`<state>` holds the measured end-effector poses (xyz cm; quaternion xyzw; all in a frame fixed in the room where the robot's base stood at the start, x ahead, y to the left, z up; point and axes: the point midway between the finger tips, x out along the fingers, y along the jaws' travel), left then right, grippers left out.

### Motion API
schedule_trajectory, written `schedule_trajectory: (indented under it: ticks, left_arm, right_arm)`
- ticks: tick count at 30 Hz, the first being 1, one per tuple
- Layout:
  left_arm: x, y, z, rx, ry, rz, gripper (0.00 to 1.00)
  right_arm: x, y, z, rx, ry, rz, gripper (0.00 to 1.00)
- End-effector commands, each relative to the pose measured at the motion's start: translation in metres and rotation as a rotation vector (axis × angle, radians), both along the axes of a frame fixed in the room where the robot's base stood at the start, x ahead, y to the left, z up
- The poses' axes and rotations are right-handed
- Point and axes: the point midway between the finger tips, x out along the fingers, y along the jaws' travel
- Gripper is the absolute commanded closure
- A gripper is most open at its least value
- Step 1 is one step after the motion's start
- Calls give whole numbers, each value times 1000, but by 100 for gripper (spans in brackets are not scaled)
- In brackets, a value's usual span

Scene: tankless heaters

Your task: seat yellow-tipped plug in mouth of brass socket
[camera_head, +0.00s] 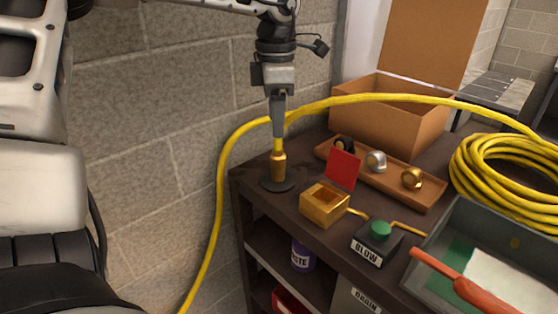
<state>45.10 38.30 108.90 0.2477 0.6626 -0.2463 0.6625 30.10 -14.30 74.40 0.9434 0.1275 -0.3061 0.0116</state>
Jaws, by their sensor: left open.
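A brass socket (278,166) stands upright on a round black base (277,185) at the near left corner of the dark shelf top. A yellow piece (278,145), seemingly the yellow-tipped plug, shows directly above the brass, in line with it. How deep it sits in the socket's mouth I cannot tell. My left gripper (278,133) points straight down over it, with the jaws open and the fingertips around or just above the yellow piece. The fingers hide its upper part. My right gripper is not in view.
A yellow hose (229,150) arches behind the gripper to a coil (500,165). A brass box (318,212) with a red lid, a GLOW button box (370,250), a tray of knobs (428,195), a cardboard box (375,125) and a grey bin (432,248) crowd the right.

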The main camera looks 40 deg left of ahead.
Motion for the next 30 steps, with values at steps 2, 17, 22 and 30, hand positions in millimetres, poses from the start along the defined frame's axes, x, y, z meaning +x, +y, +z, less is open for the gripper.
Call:
schedule_trajectory:
  ticks: [2,17,22,30]
  left_arm:
    - [-1,0,-16,-2,5,-1,44]
    - [6,4,-69,-2,6,2,44]
    - [6,3,-87,-2,2,1,44]
    - [7,3,-89,-3,0,1,50]
  right_arm:
    - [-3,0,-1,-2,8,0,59]
    - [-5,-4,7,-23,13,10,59]
    - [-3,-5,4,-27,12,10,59]
    - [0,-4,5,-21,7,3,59]
